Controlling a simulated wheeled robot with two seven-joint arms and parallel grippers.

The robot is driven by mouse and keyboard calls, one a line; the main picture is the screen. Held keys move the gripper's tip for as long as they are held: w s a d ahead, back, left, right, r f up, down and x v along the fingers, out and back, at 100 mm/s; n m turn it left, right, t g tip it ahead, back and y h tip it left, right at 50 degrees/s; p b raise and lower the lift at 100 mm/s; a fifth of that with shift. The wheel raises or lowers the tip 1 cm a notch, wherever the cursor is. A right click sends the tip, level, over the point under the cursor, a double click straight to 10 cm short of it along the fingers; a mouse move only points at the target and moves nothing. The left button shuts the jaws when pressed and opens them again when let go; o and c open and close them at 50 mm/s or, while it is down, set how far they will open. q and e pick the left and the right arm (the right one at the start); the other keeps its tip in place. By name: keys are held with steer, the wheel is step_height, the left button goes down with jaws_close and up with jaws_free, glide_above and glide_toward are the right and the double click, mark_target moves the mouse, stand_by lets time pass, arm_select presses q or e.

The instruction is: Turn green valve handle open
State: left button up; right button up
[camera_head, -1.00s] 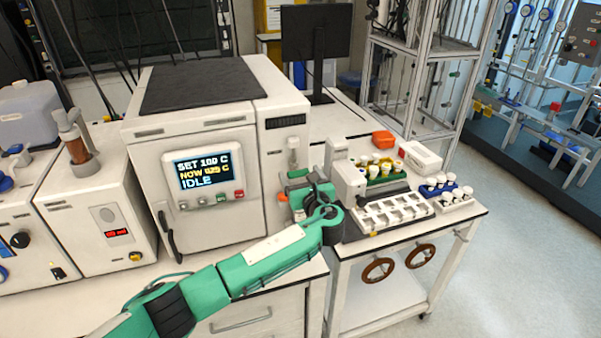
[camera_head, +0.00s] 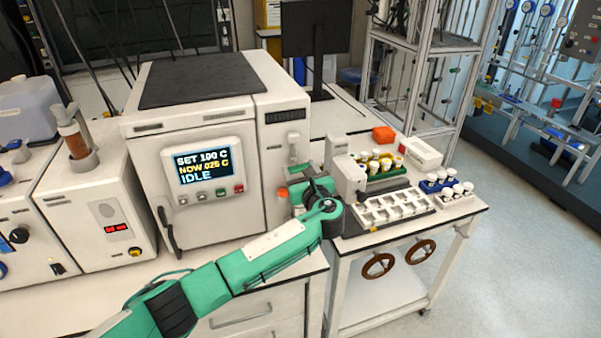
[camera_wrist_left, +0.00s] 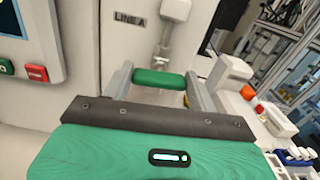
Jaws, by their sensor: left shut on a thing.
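The green valve handle (camera_wrist_left: 160,79) is a short green bar below a white fitting on the machine front, beside the label "LINE A". My left gripper (camera_wrist_left: 159,85) has one finger at each end of the bar and is shut on it. In the head view my left gripper (camera_head: 300,187) is at the right part of the white machine, below its grey fitting (camera_head: 293,150). The handle is mostly hidden there by the gripper and wrist. My right gripper is not in view.
The white machine (camera_head: 245,195) shows "SET 100 C, NOW 025 C, IDLE". An orange cap (camera_head: 282,192) is close to my gripper's left. Right of the wrist, a cart (camera_head: 350,275) holds a white tray (camera_head: 385,218), a white device (camera_head: 349,178) and several vials. The floor at right is clear.

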arm_select(q)
steer(key=shift+f+n+b, duration=0.2)
steer(key=shift+n+b, duration=0.4)
steer(key=shift+n, duration=0.1)
steer(key=n+b, duration=1.2)
steer(key=shift+a+f+n, duration=0.15)
steer(key=shift+a+n, duration=0.05)
steer(key=shift+n, duration=0.1)
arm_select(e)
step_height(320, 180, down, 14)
arm_select(q)
steer(key=shift+n+b, duration=0.65)
steer(key=shift+n, duration=0.05)
steer(key=shift+n+b, duration=0.75)
steer(key=shift+n, duration=0.25)
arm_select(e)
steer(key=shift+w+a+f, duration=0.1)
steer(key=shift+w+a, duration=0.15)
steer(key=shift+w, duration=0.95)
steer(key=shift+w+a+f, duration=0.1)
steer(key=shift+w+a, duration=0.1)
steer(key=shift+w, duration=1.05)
arm_select(q)
steer(key=o, duration=1)
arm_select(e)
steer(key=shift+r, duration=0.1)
